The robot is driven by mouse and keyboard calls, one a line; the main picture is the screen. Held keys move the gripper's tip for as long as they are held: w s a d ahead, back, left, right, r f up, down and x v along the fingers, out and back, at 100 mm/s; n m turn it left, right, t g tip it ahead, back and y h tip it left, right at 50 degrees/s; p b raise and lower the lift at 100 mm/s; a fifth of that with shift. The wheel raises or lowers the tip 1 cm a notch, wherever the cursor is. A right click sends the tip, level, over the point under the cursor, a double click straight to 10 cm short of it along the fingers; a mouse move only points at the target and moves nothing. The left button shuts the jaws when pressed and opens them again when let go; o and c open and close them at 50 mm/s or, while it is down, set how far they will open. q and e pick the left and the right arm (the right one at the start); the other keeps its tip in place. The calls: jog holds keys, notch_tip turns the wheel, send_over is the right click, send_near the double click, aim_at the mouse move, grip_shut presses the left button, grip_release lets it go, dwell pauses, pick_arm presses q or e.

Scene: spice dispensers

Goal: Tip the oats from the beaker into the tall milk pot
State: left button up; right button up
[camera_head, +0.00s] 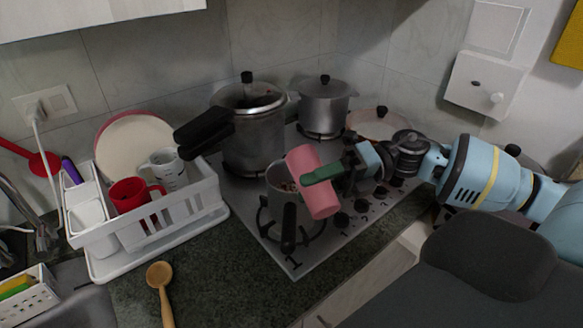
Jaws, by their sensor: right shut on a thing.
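The pink beaker (318,198) is held by my right gripper (324,174), whose green finger lies across the beaker's side. The beaker is tilted, its upper left end over the tall milk pot (278,206). The milk pot is a grey metal pot on the front left of the hob, with its black handle (288,224) towards the camera. Some brownish bits show inside the pot's mouth, partly hidden by the beaker. The beaker's inside is hidden, so I cannot tell what is left in it. My left gripper is out of view.
A pressure cooker (253,143) and a lidded pot (323,106) stand behind on the hob (315,249). A lidded pan (376,124) is at the back right. A white dish rack (180,217) stands left. A wooden spoon (161,283) lies on the dark counter.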

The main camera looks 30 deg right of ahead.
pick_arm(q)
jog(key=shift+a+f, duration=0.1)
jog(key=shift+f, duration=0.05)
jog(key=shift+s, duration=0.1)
pick_arm(e)
jog(key=shift+w, duration=0.1)
jog(key=shift+w+m, duration=0.1)
jog(key=shift+m, duration=0.3)
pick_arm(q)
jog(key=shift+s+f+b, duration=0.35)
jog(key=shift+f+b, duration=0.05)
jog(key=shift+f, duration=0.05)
pick_arm(e)
jog(key=shift+w+r, duration=0.1)
jog(key=shift+w, duration=0.05)
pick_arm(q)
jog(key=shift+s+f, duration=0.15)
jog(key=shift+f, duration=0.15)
pick_arm(e)
jog(key=shift+w+d+r, duration=0.1)
jog(key=shift+w, duration=0.1)
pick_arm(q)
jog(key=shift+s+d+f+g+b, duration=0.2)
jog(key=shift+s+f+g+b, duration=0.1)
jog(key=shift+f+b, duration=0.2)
pick_arm(e)
jog(key=shift+w+r+m, duration=0.15)
jog(key=shift+w+m, duration=0.1)
jog(key=shift+m, duration=0.25)
